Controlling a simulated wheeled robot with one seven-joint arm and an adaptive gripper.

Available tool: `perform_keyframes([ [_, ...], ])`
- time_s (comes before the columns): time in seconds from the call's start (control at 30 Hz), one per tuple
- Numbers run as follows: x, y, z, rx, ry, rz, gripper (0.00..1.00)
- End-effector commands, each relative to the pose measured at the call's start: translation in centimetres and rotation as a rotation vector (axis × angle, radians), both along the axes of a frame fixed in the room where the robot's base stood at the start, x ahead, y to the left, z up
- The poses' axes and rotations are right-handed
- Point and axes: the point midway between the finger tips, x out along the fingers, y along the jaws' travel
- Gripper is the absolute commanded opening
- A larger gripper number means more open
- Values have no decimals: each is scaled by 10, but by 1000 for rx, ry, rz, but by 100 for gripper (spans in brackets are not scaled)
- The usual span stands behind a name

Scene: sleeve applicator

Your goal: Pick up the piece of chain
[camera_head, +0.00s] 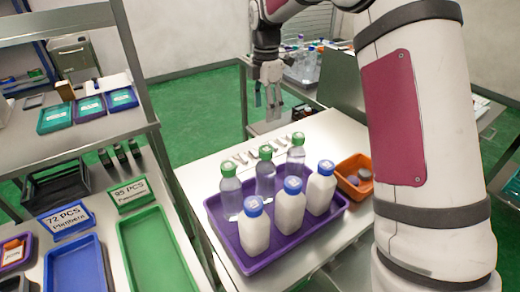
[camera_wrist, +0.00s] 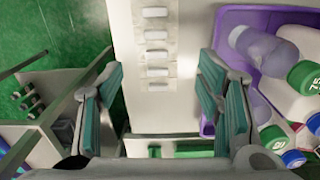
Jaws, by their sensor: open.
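I see no plainly linked chain. A straight row of several small whitish pieces (camera_head: 268,149) lies on the light table behind the purple tray; I cannot tell if they are joined. In the wrist view the same row (camera_wrist: 157,54) runs away from me up the middle. My gripper (camera_head: 268,112) hangs fingers down above the far side of the table, higher than the row. In the wrist view its teal-padded fingers (camera_wrist: 160,105) are wide apart with nothing between them, and the row shows beyond the gap.
The purple tray (camera_head: 226,245) holds several green-capped clear bottles and blue-capped white bottles. An orange bin (camera_head: 347,186) stands to its right. On the left are a blue tray (camera_head: 77,268), a green tray (camera_head: 152,252) and a shelf rack. Bottles also stand close beside the right finger in the wrist view.

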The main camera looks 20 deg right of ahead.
Motion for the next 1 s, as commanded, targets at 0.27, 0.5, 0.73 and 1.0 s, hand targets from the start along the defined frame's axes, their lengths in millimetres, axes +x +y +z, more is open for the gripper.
perform_keyframes([
  [0.27, 8, 0, -33, 4, 14, 48, 60],
  [0.5, 7, 0, -78, 4, 14, 46, 60],
  [0.73, 8, 0, -98, 4, 12, 45, 60],
  [1.0, 10, 0, -129, 4, 13, 45, 60],
])
